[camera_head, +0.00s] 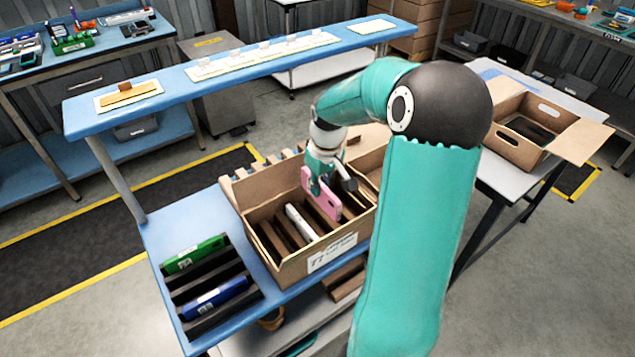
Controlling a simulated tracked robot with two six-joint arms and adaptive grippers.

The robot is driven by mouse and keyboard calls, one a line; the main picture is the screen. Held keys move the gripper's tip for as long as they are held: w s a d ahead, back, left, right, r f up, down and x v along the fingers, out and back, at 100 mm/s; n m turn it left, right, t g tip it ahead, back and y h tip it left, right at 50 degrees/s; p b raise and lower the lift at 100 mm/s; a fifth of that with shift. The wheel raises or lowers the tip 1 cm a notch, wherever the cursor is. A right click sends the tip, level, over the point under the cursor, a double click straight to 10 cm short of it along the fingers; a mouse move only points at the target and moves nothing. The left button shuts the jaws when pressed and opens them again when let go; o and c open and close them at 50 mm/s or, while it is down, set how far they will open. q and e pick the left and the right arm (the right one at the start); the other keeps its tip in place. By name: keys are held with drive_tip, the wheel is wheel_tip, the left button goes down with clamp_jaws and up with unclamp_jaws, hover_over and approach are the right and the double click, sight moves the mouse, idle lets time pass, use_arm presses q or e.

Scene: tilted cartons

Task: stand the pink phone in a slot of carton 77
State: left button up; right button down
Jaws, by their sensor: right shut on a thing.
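My right gripper (332,186) is shut on the pink phone (328,203). The phone stands on edge, slightly tilted, with its lower part between the dividers in the right part of carton 77 (290,268). I cannot tell whether it touches the slot's floor. The carton is an open brown box with a white label reading 77 (332,252) on its front, and it sits tilted on the blue bench. A white phone (300,222) stands in a slot left of the pink one. My right arm hides the carton's right side. My left gripper is not in view.
A black rack (212,290) holds a green phone (195,253) and a blue phone (216,298) left of the carton. A blue shelf (170,88) runs behind. Another open carton (540,130) stands on a table at right.

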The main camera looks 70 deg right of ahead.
sight(320, 202)
drive_tip(key=shift+f+b, duration=2.15)
drive_tip(key=shift+f, duration=0.95)
drive_tip(key=shift+f+b, duration=1.85)
drive_tip(key=shift+f, duration=0.55)
drive_tip(key=c, duration=1.1)
unclamp_jaws()
drive_tip(key=r, duration=0.4)
drive_tip(key=s+r, duration=0.1)
drive_tip(key=r, duration=0.3)
drive_tip(key=a+r, duration=0.1)
drive_tip(key=r, duration=0.2)
drive_tip(key=shift+s+r, duration=0.2)
drive_tip(key=shift+r, duration=0.2)
